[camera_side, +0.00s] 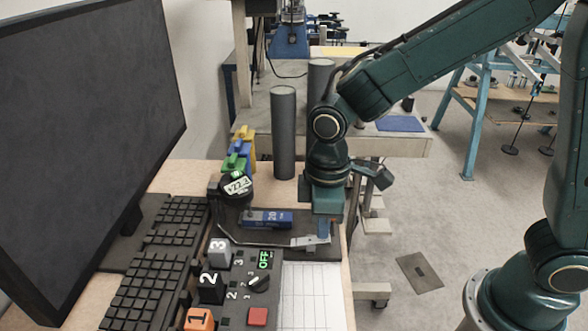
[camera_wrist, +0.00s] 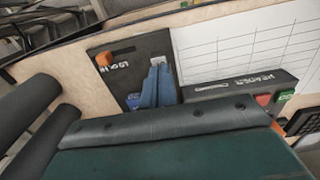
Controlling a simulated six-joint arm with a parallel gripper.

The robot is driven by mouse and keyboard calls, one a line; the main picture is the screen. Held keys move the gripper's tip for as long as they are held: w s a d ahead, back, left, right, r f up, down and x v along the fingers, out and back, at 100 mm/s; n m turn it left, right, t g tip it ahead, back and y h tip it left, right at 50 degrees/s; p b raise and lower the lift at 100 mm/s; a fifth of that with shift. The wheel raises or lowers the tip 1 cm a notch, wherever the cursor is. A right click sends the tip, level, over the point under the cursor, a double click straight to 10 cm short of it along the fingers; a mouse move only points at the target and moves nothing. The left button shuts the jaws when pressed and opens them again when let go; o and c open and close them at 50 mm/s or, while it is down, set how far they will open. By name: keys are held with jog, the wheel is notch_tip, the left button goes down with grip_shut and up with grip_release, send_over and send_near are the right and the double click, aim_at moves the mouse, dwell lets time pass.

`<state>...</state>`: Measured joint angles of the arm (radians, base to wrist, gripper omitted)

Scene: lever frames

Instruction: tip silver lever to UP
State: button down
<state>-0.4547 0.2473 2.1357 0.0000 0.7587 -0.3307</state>
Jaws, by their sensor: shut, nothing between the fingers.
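My gripper (camera_side: 323,231) is shut and points down at the right end of a dark panel in the side view. Its blue fingers also show in the wrist view (camera_wrist: 157,84). A silver piece (camera_side: 308,242), which looks like the lever, lies low beside the fingertips, with a thin rod running left from it. In the wrist view a pale silver piece (camera_wrist: 157,61) shows at the fingertips. I cannot tell whether the fingers touch it, or which way the lever is tipped. The fingers partly hide it.
A blue block marked 20 (camera_side: 267,219) sits on the panel. A round display (camera_side: 237,186) stands behind. A control box with a red button (camera_side: 257,317) and numbered switches is in front. Dark cylinders (camera_side: 283,134) stand behind; a keyboard (camera_side: 150,285) and monitor (camera_side: 85,130) are left.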

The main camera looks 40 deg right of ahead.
jog(key=shift+f, duration=0.8)
dwell(0.7)
jog(key=shift+r, duration=3.55)
jog(key=s+d+r+m+t, duration=0.2)
jog(key=s+d+r+m, duration=0.2)
jog(key=s+d, duration=0.3)
jog(key=s+d+r+m+t, duration=0.3)
jog(key=s+d+r+m, duration=0.1)
jog(key=s+d, duration=0.3)
jog(key=shift+d+r+m+t, duration=0.3)
jog(key=shift+d+r+m, duration=0.15)
jog(key=shift+d, duration=0.35)
